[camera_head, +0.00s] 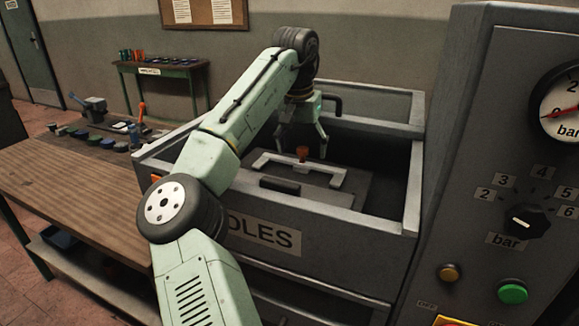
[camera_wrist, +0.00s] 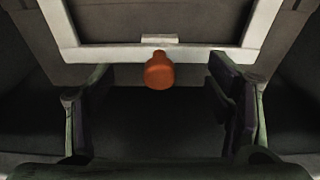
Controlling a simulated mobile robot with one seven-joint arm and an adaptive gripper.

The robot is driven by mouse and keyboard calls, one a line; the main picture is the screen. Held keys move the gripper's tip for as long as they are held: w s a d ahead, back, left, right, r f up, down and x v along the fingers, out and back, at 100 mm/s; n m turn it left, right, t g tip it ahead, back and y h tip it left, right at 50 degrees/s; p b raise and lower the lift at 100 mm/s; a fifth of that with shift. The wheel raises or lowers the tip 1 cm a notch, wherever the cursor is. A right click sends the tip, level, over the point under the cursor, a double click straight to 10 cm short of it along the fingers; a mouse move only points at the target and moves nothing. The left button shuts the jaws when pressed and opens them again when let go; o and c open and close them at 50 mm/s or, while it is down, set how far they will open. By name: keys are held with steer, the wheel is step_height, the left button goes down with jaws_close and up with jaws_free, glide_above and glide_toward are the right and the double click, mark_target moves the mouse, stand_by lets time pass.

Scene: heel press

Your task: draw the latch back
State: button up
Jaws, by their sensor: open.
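The latch shows as an orange-red knob (camera_head: 303,152) on a pale frame (camera_head: 335,183) inside the grey box. In the wrist view the knob (camera_wrist: 159,71) sits at the middle of the frame's near bar (camera_wrist: 105,56), by a small pale tab. My gripper (camera_head: 303,150) reaches down into the box above the knob. In the wrist view its two fingers (camera_wrist: 160,110) are wide apart, one on each side of the knob, with clear gaps. The gripper is open and holds nothing. Whether the fingertips are level with the knob I cannot tell.
The box's walls (camera_head: 410,185) surround the gripper, and a black handle (camera_head: 280,186) lies near the front wall. A control panel (camera_head: 470,170) with gauge and buttons stands close at the right. A wooden bench (camera_head: 75,180) with small items is at the left.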

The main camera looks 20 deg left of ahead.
steer(key=shift+w+v, duration=0.2)
steer(key=shift+v, duration=0.8)
steer(key=shift+s+r+b, duration=0.2)
steer(key=shift+s+b, duration=0.15)
steer(key=shift+s, duration=0.25)
steer(key=shift+s+r+b, duration=0.2)
steer(key=shift+s+b, duration=0.1)
steer(key=shift+s, duration=0.3)
steer(key=shift+s+a+r+p, duration=0.15)
steer(key=shift+s+r, duration=0.15)
steer(key=shift+s, duration=0.25)
steer(key=shift+s+d+r+p, duration=0.15)
steer(key=shift+s+r, duration=0.15)
steer(key=shift+s, duration=0.25)
steer(key=shift+a+r, duration=0.1)
steer(key=v, duration=0.2)
steer(key=shift+w+r+p, duration=0.25)
steer(key=shift+r+p, duration=0.05)
steer(key=shift+r, duration=0.15)
